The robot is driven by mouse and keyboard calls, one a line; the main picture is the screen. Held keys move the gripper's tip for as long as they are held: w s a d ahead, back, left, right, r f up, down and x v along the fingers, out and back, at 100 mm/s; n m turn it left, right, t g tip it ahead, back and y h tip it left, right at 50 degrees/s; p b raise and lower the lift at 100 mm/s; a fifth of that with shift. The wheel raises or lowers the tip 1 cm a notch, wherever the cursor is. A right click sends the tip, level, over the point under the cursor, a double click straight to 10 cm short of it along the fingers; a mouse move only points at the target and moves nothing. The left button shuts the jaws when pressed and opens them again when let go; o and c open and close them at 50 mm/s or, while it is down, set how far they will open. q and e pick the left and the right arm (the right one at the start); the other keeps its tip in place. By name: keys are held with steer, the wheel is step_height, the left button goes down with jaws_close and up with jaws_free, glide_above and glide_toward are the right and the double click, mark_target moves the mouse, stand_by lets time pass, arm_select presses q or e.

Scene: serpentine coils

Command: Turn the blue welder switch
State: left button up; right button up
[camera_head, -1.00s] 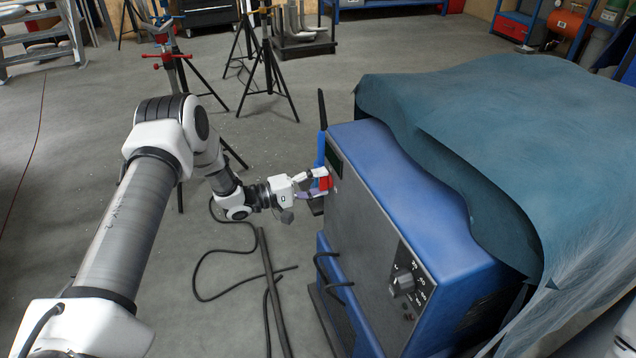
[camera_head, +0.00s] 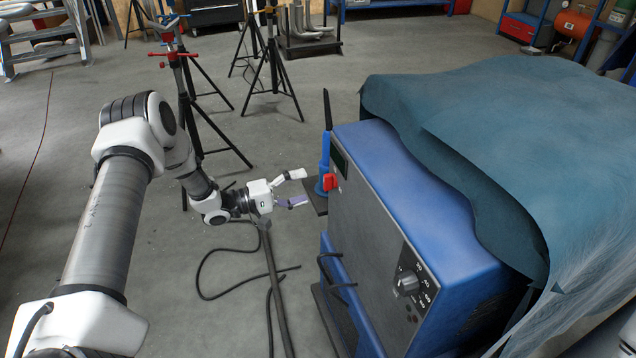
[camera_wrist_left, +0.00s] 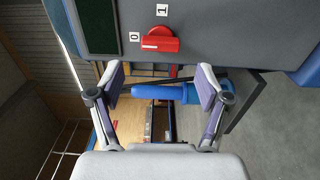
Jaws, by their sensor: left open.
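The blue welder (camera_head: 430,215) stands at the right with a grey front panel. Its switch has a red knob (camera_head: 330,182) near the panel's upper left edge. In the left wrist view the red knob (camera_wrist_left: 158,41) lies beside the marks 0 and 1, with its narrow end toward the 0. My left gripper (camera_head: 298,188) is open and empty, a short way left of the knob and apart from it. In the left wrist view its two fingers (camera_wrist_left: 160,85) are spread below the knob. My right gripper is not in view.
A blue cloth (camera_head: 500,130) covers the welder's back. A dial (camera_head: 407,283) sits lower on the panel. A blue torch-like part (camera_head: 325,150) stands beside the panel's left edge. Black cables (camera_head: 225,270) lie on the floor. Tripod stands (camera_head: 272,75) stand behind my left arm.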

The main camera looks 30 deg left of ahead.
arm_select(q)
steer(key=v, duration=0.6)
steer(key=shift+w, duration=0.1)
